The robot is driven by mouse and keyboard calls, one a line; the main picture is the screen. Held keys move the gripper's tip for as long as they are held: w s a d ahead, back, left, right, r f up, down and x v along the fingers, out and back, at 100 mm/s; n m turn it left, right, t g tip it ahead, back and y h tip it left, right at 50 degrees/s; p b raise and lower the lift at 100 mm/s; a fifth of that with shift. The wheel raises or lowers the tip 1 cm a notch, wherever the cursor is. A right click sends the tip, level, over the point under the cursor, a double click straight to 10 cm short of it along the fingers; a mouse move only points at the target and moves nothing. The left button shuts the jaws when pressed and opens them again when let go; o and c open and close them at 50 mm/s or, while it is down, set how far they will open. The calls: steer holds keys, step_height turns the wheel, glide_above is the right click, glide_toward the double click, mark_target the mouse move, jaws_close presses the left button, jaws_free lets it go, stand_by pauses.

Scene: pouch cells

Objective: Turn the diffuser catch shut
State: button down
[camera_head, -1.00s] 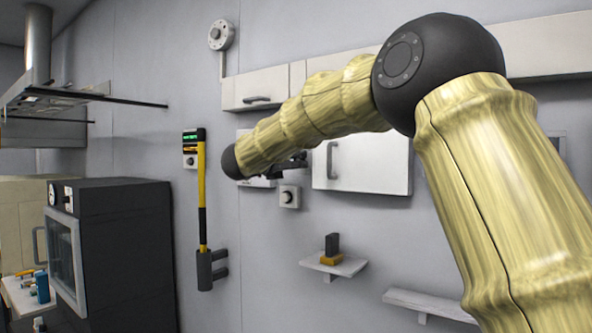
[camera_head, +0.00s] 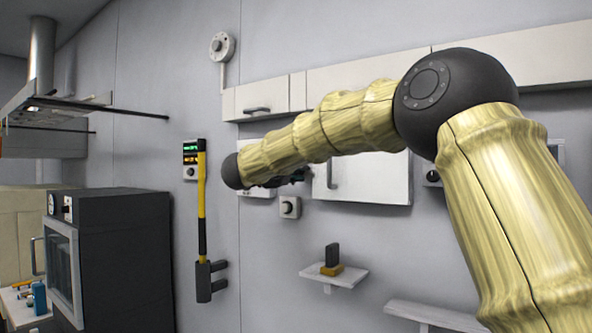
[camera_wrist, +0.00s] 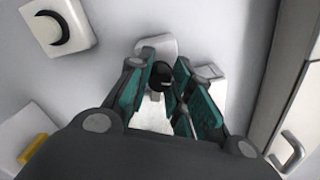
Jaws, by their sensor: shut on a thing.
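In the wrist view my gripper (camera_wrist: 166,90) has its teal-padded fingers closed around a small dark, rounded piece (camera_wrist: 161,76). This looks like the catch, but the fingers hide much of it and I cannot read its angle. A pale piece (camera_wrist: 154,116) shows below it between the fingers. In the head view my gripper (camera_head: 289,177) is small and dark at the wall, left of the white cabinet and partly hidden by my wrist. The catch cannot be made out there.
A white cabinet (camera_head: 375,178) with a handle is close on the right. A wall knob box (camera_head: 289,207) sits just below my gripper in the head view. A yellow pole (camera_head: 201,205) stands left. A shelf (camera_head: 347,277) holds a dark block.

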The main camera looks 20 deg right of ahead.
steer(key=shift+n+p, duration=0.75)
steer(key=shift+n, duration=1.15)
steer(key=c, duration=1.3)
jaws_free()
steer(key=shift+o, duration=0.2)
steer(key=shift+a, duration=0.15)
steer(key=v, duration=1.1)
steer(key=shift+s+a, duration=0.25)
steer(key=shift+s, duration=0.1)
